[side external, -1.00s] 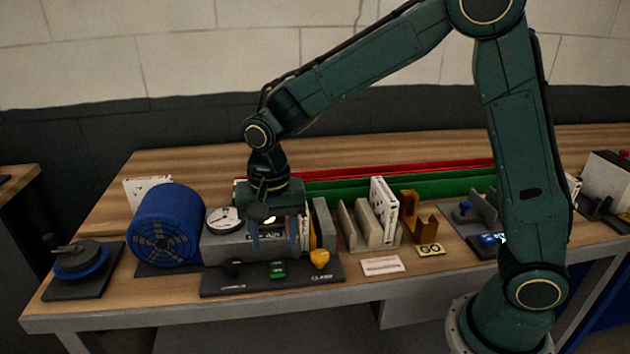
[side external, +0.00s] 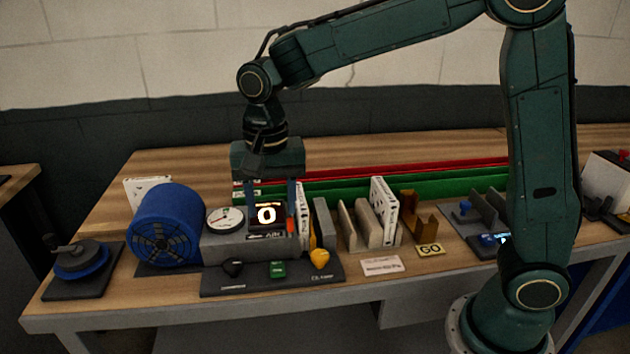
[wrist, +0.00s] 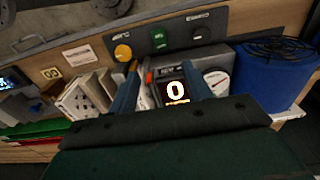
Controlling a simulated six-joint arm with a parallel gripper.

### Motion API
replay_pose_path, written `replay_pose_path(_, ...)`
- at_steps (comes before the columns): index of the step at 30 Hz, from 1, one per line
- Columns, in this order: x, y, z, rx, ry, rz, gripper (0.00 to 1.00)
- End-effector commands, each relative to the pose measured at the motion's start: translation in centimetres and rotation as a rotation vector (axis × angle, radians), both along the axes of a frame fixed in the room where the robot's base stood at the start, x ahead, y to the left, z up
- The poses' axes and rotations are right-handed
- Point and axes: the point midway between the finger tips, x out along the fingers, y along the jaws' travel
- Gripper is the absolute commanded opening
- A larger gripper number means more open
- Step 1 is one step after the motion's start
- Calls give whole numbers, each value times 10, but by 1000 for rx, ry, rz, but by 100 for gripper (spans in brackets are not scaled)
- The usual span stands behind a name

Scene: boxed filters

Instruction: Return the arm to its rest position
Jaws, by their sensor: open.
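My gripper (side external: 267,190) is open and empty, pointing down above the grey test machine (side external: 222,245). Its two blue fingers stand apart, one on each side of the machine's small display (side external: 266,215), which reads 0. In the wrist view my gripper (wrist: 163,85) shows its fingers spread, with the display (wrist: 175,91) between them. A white boxed filter (side external: 303,215) stands upright in the machine, just right of the display and partly hidden by the right finger. I cannot tell whether the fingers touch anything.
A blue fan drum (side external: 167,228) stands left of the machine. A rack with a white box (side external: 383,210) stands to the right, near a GO sign (side external: 430,250). Red (side external: 400,165) and green (side external: 400,185) bins lie behind.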

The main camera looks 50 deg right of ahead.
Motion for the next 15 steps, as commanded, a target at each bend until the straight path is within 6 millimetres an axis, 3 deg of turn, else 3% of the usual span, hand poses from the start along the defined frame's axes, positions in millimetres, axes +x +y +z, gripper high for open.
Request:
replay_pose_path(8, -13, -13, 15, 8, -35, 52, 49)
replay_pose_path(15, -46, -37, 40, 15, -108, 175, 49)
